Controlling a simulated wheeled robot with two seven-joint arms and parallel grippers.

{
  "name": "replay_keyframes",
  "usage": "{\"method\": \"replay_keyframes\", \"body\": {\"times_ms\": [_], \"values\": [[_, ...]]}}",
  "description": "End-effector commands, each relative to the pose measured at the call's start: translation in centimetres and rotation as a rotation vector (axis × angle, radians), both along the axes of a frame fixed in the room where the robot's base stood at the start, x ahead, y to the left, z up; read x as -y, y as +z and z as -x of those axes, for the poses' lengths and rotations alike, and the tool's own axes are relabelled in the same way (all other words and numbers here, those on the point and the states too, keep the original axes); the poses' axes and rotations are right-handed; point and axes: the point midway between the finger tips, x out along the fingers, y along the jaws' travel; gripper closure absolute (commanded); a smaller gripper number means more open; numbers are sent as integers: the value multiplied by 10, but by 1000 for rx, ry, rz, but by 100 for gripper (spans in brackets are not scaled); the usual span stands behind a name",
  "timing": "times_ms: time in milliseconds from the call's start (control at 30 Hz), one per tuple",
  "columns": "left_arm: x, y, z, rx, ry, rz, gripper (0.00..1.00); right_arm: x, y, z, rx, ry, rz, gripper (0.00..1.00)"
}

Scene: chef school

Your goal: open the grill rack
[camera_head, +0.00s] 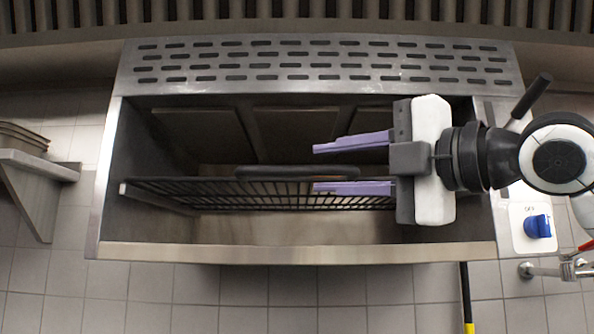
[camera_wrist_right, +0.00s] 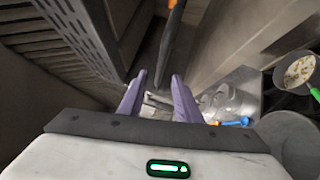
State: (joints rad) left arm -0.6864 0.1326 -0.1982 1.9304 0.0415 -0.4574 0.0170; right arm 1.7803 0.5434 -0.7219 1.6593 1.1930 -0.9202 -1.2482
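The black grill rack (camera_head: 250,198) stands inside the steel grill box (camera_head: 300,252), seen at a steep angle as a narrow band of bars. Its long dark handle (camera_head: 280,172) runs along its upper edge in the head view. My right gripper (camera_head: 314,168) reaches in from the right. Its purple fingers are open, one on each picture side of the handle's right end; I cannot tell whether they touch it. In the right wrist view the open fingers (camera_wrist_right: 160,78) point at a dark bar (camera_wrist_right: 170,45), likely the rack or handle, with nothing gripped. My left gripper is not in view.
A slotted steel panel (camera_head: 320,62) runs along the back of the box. A blue knob (camera_head: 538,226) sits on its right front, near a tap (camera_head: 565,268). A metal shelf (camera_head: 35,170) is at left. A pan with food (camera_wrist_right: 299,70) shows in the wrist view.

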Motion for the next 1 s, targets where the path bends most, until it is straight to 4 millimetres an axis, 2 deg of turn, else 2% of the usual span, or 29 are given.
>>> {"method": "replay_keyframes", "body": {"times_ms": [100,333,500,767,967,1000], "values": [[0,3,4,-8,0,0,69,-18,5,-17,-2,2,0,69],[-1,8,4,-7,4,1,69,-43,10,-41,-1,1,-2,69],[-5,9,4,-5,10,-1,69,-51,10,-50,0,0,-1,69],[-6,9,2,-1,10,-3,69,-52,10,-51,0,0,-1,69],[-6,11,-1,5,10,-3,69,-51,10,-51,0,0,-1,99],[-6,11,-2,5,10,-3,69,-51,10,-51,0,0,-1,100]]}}
